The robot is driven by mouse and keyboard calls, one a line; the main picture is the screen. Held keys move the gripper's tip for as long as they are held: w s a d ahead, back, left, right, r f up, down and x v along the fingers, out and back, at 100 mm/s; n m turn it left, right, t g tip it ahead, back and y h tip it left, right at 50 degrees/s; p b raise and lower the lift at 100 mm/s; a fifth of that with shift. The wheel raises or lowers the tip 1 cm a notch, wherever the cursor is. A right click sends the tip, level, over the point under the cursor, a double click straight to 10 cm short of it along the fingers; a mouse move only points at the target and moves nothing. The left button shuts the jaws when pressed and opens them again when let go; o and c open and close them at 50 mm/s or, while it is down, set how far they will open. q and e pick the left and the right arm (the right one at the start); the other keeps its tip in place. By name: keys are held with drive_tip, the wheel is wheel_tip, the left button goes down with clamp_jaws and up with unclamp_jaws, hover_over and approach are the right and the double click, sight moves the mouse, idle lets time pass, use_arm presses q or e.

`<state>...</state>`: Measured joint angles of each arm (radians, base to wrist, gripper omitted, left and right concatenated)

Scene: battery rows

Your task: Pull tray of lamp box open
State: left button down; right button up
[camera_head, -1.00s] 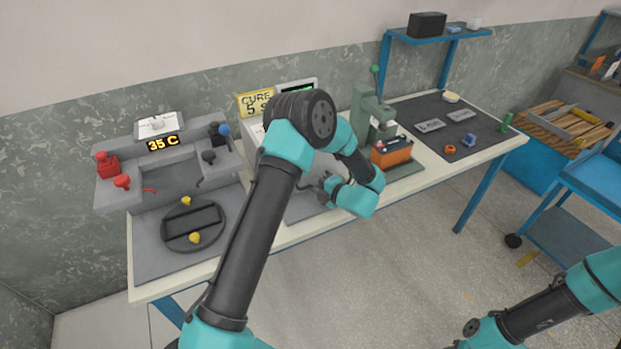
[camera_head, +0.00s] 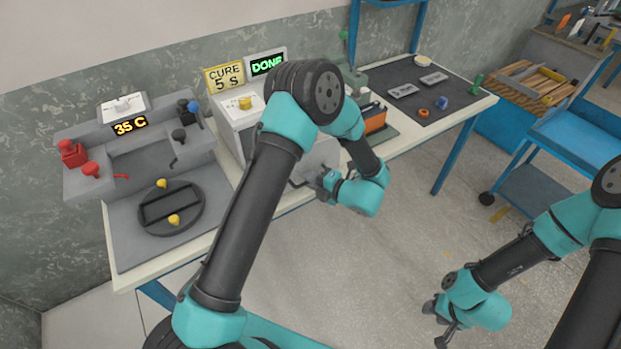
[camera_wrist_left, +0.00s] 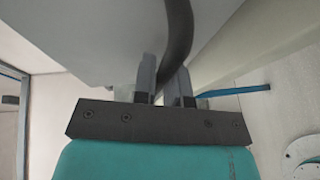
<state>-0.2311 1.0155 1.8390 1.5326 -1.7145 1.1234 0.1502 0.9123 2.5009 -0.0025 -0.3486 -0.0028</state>
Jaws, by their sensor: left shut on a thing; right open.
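The lamp box (camera_head: 238,125) is a white box on the bench, with a yellow "CURE 5 S" sign (camera_head: 225,77) and a green "DONE" display (camera_head: 267,64). My left gripper (camera_head: 326,184) is low at the box's front side, by the bench edge. In the left wrist view its fingers (camera_wrist_left: 167,80) are shut on a dark curved handle (camera_wrist_left: 178,35) beside a pale panel (camera_wrist_left: 80,35). My left arm hides much of the box front, so I cannot tell how far the tray is out. My right gripper (camera_head: 440,328) is open and empty over the floor.
A grey station with a "35 C" display (camera_head: 130,125) and a round dark fixture (camera_head: 170,208) stand at the left. A green press and an orange battery case (camera_head: 375,120) stand right of the box. Floor in front of the bench is clear.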

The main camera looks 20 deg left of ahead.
use_arm(q)
drive_tip(key=c, duration=1.2)
unclamp_jaws()
drive_tip(key=v, duration=1.7)
drive_tip(key=shift+d+r, duration=0.1)
drive_tip(key=shift+d, duration=0.1)
